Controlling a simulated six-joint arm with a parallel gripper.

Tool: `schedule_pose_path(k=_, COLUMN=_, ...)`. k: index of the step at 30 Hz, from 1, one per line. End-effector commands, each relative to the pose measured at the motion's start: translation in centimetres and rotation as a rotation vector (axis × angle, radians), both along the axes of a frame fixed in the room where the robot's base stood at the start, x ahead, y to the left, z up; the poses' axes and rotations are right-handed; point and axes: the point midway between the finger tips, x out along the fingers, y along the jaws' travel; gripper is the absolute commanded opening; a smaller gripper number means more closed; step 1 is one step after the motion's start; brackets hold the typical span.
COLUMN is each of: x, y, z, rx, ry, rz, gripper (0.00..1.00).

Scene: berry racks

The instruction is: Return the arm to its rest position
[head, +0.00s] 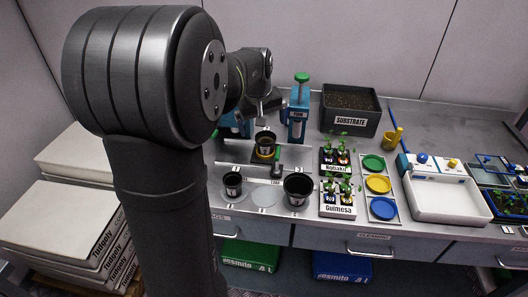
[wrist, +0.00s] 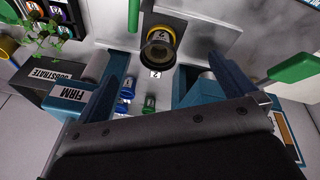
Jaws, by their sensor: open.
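My gripper (head: 271,108) hangs over the back of the bench, above a black pot with a yellow ring (head: 265,144). In the wrist view my gripper (wrist: 163,58) has its two dark blue fingers spread wide with nothing between them. The same pot shows beyond the fingertips, apart from them, with a label reading 2 (wrist: 158,48). My arm's large dark links fill the left of the head view and hide part of the bench.
Blue stands with green tops (head: 299,110) rise close beside my gripper. A substrate box (head: 351,122) stands behind right. Black pots 1 (head: 232,186) and 3 (head: 298,190) stand in front. Plant trays (head: 338,199), coloured dishes (head: 378,184) and a white tray (head: 440,199) lie to the right.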

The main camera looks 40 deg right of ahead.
Motion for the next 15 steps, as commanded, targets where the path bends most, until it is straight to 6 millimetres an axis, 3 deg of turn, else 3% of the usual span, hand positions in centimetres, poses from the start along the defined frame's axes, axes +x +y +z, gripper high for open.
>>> schedule_pose_path(k=15, x=-1.3, y=0.7, z=0.7, rx=-0.242, ry=0.130, rz=0.847, gripper=1.00)
